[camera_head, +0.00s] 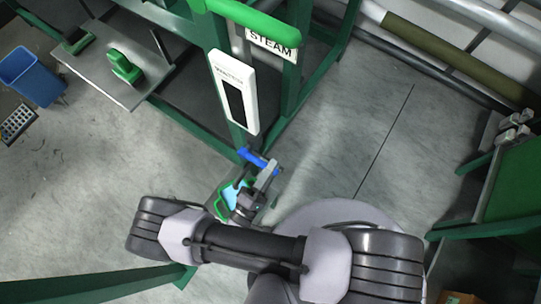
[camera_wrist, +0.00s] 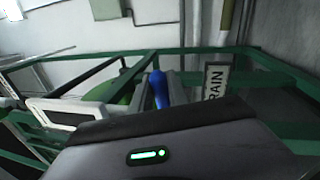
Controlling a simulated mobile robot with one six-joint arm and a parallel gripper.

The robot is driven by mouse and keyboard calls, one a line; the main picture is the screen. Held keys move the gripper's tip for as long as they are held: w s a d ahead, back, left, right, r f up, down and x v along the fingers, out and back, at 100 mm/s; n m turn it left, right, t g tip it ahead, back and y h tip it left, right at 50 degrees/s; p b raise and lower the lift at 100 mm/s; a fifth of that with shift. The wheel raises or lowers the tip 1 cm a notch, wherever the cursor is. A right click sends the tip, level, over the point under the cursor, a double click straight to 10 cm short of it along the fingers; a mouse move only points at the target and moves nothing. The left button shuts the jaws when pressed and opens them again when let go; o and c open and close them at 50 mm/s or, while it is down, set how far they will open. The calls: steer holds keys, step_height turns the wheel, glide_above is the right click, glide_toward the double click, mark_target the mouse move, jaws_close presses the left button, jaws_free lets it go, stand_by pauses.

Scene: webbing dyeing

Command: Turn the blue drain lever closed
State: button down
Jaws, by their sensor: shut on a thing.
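The blue drain lever (camera_head: 257,160) is low on the green machine frame, below the white panel. It also shows in the wrist view (camera_wrist: 160,88), upright in the picture and between the grey fingers. My gripper (camera_head: 267,174) reaches the lever from below in the head view and is shut on it. In the wrist view my gripper (camera_wrist: 162,92) has one finger on each side of the lever. The lever's pivot is hidden.
A green frame post (camera_head: 238,137) and a white panel with a dark screen (camera_head: 234,91) stand close to my gripper. A STEAM sign (camera_head: 271,43) hangs under a green handle (camera_head: 253,20). A blue bin (camera_head: 32,77) stands far left. Floor right of the frame is clear.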

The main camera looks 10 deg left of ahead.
steer(key=shift+f+m+h+b, duration=0.3)
steer(key=shift+f+m+b, duration=0.15)
steer(key=shift+f+m, duration=0.45)
steer(key=c, duration=1.3)
jaws_free()
steer(key=shift+r, duration=0.1)
steer(key=shift+s, duration=0.15)
steer(key=v, duration=1.7)
steer(key=shift+s, duration=0.1)
